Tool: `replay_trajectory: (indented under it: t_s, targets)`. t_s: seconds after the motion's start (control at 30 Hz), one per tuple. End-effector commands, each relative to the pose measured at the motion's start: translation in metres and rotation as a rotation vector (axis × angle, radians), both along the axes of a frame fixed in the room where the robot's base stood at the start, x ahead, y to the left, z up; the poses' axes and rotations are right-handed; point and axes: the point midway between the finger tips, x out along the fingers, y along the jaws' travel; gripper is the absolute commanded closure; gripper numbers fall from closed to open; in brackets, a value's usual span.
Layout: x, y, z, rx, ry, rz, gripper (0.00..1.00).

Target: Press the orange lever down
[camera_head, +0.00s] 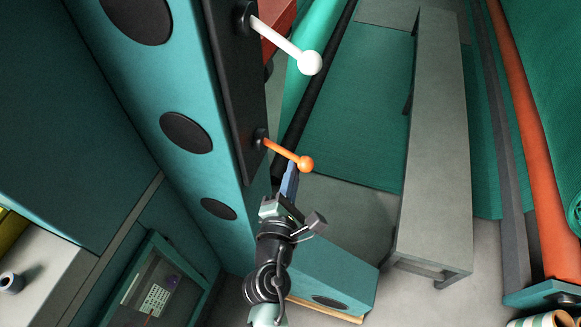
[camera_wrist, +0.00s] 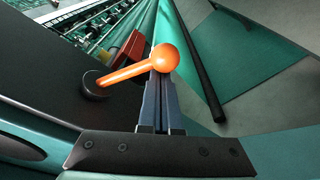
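The orange lever (camera_head: 288,152) sticks out to the right and slightly down from a black panel on the teal machine frame, and ends in a round knob. In the wrist view the orange lever (camera_wrist: 130,74) runs from its black pivot at left to the knob near the top middle. My gripper (camera_head: 290,178) is just below the lever, near its knob. In the wrist view the blue fingers of my gripper (camera_wrist: 159,95) are together, with nothing seen between them. The lever and knob cover the fingertips, and I cannot tell whether they touch.
A white lever (camera_head: 287,44) with a round knob is on the same black panel (camera_head: 233,80), above the orange one. Grey floor lies between machine and bench.

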Motion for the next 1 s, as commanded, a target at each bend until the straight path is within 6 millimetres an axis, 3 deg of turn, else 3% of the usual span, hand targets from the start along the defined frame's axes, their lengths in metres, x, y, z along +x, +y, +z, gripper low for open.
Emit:
replay_trajectory:
  t_s: [0.53,1.0]
  targets:
    - [-0.004,-0.016,0.046,-0.428,0.137,-0.005,1.00]
    - [-0.003,-0.015,0.073,-0.769,0.246,-0.004,1.00]
